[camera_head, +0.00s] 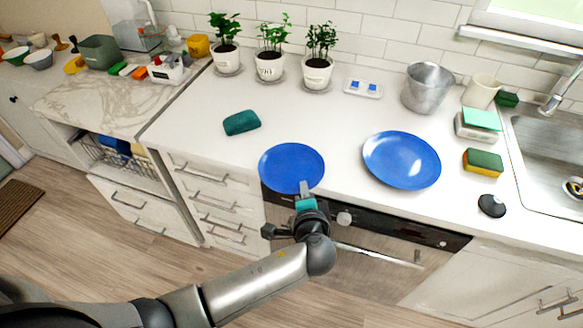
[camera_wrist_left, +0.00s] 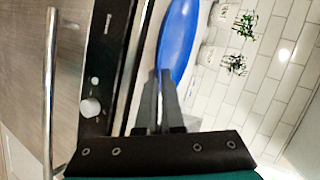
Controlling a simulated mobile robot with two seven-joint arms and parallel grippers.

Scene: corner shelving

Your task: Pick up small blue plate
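The small blue plate (camera_head: 292,167) is at the front edge of the white counter, its near rim reaching past the edge over the oven front. My left gripper (camera_head: 305,196) is at that near rim. In the left wrist view, the plate (camera_wrist_left: 178,42) shows nearly edge-on, and the two dark fingers (camera_wrist_left: 165,80) are close together with its rim between them. Whether the plate touches the counter is hard to tell. A larger blue plate (camera_head: 402,160) lies flat to the right, apart from the small one. My right gripper is not in view.
A teal cloth or sponge (camera_head: 242,122) lies to the left on the counter. Potted plants (camera_head: 271,68) stand along the back wall. A metal bucket (camera_head: 427,88), sponges (camera_head: 483,162) and the sink (camera_head: 552,165) are on the right. The oven handle (camera_head: 378,254) juts out below the counter.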

